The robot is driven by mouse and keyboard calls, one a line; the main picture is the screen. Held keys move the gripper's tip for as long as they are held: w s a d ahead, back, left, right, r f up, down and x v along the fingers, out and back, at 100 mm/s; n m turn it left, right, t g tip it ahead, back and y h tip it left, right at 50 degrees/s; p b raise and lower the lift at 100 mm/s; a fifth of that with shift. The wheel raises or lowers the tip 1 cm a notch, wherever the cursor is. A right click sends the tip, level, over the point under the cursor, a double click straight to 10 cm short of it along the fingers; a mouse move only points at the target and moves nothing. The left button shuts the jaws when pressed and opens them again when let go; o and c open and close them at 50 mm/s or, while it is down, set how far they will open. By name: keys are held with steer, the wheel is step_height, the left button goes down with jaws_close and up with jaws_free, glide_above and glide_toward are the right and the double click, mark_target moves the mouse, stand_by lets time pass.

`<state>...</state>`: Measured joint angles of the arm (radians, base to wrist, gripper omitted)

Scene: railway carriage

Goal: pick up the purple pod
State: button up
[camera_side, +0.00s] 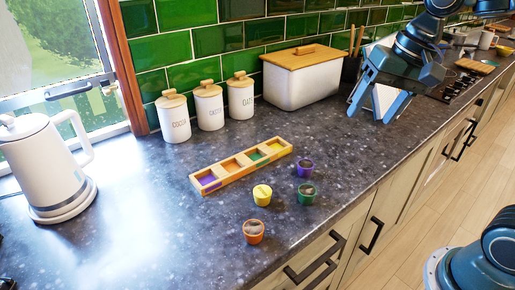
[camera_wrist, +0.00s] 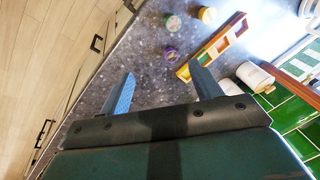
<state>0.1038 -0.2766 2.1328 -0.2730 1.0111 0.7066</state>
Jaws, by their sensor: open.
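The purple pod (camera_side: 305,168) is a small cup standing on the dark speckled counter, to the right of the wooden tray. In the wrist view the purple pod (camera_wrist: 171,55) lies beyond my fingertips, between them and the other pods. My gripper (camera_side: 375,108) is open and empty, raised above the counter to the right of the pod and apart from it. In the wrist view my gripper's two blue fingers (camera_wrist: 161,75) are spread wide. The wooden tray (camera_side: 222,186) has compartments with purple, orange, green and yellow floors.
A green pod (camera_side: 307,193), a yellow pod (camera_side: 262,195) and an orange pod (camera_side: 254,231) stand near the purple one. A white bread bin (camera_side: 300,85), lidded canisters (camera_side: 209,106) and a kettle (camera_side: 42,165) stand further back and left. The counter right of the pods is clear.

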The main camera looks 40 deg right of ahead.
steer(key=w+d+f+m+g, duration=0.2)
steer(key=w+f+m, duration=0.2)
steer(key=w, duration=0.3)
steer(key=w+d+f+m+g+y, duration=0.1)
steer(key=w+f+m, duration=0.3)
steer(key=w, duration=0.4)
steer(key=shift+w+d+m+g+y, duration=0.15)
steer(key=shift+d+m+g+y, duration=0.2)
steer(key=shift+d+m, duration=0.3)
steer(key=shift+a+f, duration=0.1)
steer(key=shift+a, duration=0.1)
glide_above(306, 163)
steer(key=d, duration=0.2)
steer(key=shift+w+d+f+x, duration=0.1)
steer(key=shift+d+x, duration=0.2)
steer(key=shift+x, duration=1)
steer(key=shift+w+d+f+x, duration=0.1)
steer(key=shift+d+x, duration=0.15)
steer(key=shift+x, duration=1.05)
steer(key=shift+w+d+f+x, duration=0.1)
steer(key=shift+d+x, duration=0.2)
steer(key=shift+x, duration=1)
steer(key=shift+x, duration=2.5)
steer(key=c, duration=1)
